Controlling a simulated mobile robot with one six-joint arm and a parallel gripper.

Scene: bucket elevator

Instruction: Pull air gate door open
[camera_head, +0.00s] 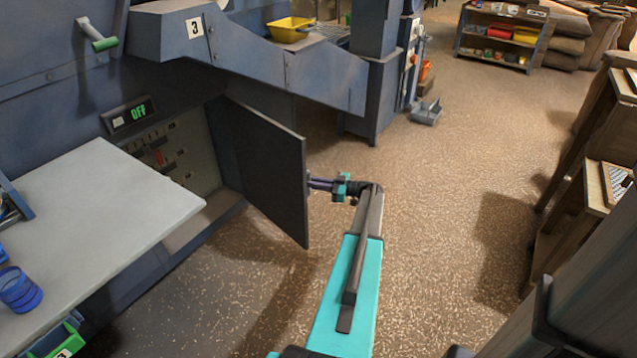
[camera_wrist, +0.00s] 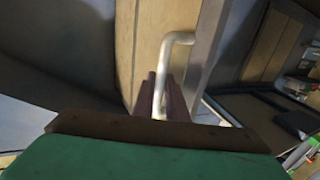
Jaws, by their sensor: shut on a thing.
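The air gate door (camera_head: 262,165) is a dark flat panel. It stands swung out from the machine front, with an opening showing to its left. My gripper (camera_head: 312,183) is at the door's outer edge, on the right side. In the wrist view, a pale metal bar handle (camera_wrist: 180,38) stands out from the tan door face (camera_wrist: 142,45). My gripper's dark fingers (camera_wrist: 160,95) are shut around the handle. The fingertips are partly hidden by the door edge in the head view.
A panel with switches (camera_head: 178,155) shows inside the opening, below an "OFF" display (camera_head: 128,115). A grey table (camera_head: 95,215) stands at left with a blue cup (camera_head: 18,288). Open speckled floor (camera_head: 430,190) lies right of the door; wooden shelving (camera_head: 585,160) stands farther right.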

